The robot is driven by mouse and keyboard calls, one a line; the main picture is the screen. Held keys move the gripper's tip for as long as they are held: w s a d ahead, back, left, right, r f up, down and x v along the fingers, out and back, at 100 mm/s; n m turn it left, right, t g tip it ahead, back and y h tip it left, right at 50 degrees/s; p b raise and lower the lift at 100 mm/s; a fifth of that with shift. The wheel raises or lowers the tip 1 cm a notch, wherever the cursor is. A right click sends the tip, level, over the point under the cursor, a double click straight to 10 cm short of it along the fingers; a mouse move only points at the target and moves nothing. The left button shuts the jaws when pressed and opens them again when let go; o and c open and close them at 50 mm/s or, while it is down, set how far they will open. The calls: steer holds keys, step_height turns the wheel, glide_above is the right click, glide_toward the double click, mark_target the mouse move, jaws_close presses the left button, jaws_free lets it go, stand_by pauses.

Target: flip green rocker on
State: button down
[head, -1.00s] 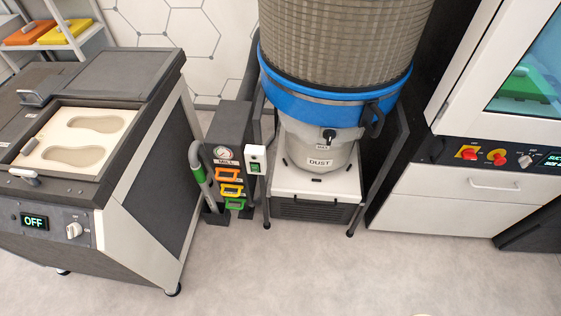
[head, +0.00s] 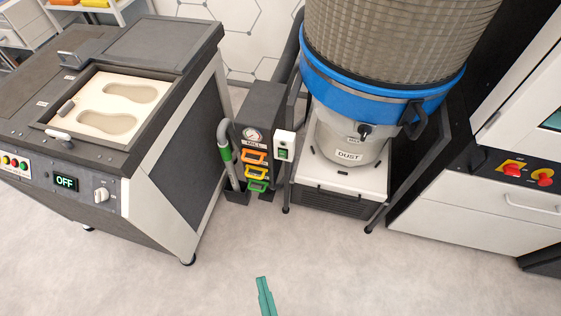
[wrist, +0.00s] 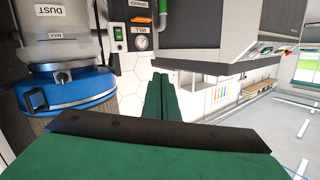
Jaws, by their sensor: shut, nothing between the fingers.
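The green rocker (head: 283,153) sits on a small white switch box (head: 286,139) mounted at the right side of the dark MILL post. In the wrist view, which is upside down, the rocker (wrist: 118,34) shows at the upper left beside the gauge. My gripper (head: 262,280) is a teal shape at the bottom of the head view, out over the floor and well apart from the switch. In the wrist view its green fingers (wrist: 160,78) are together with nothing between them. Whether the rocker is on or off is too small to tell.
The DUST collector (head: 348,155) with its blue band stands right of the switch. A grey hose with a green band (head: 225,150) rises beside the post. The floor (head: 330,265) in front is clear.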

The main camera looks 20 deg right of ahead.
steer(key=w+d+f+m+h, duration=0.3)
steer(key=w+m, duration=0.4)
steer(key=w, duration=0.3)
steer(key=w+d+f+m+h, duration=0.4)
steer(key=w+m, duration=0.4)
steer(key=w, duration=0.2)
steer(key=w+d+f+m+h, duration=0.3)
steer(key=w+f+m, duration=0.3)
steer(key=w, duration=0.4)
steer(key=shift+w+d+m, duration=0.35)
steer(key=shift+d+m, duration=0.1)
steer(key=shift+m, duration=0.25)
steer(key=shift+f, duration=0.1)
steer(key=shift+w, duration=0.15)
glide_toward(282, 153)
steer(key=x, duration=0.5)
steer(key=shift+w+d, duration=0.15)
steer(key=shift+d, duration=0.05)
steer(key=shift+w+d, duration=0.2)
steer(key=shift+w, duration=0.3)
steer(key=shift+w, duration=0.1)
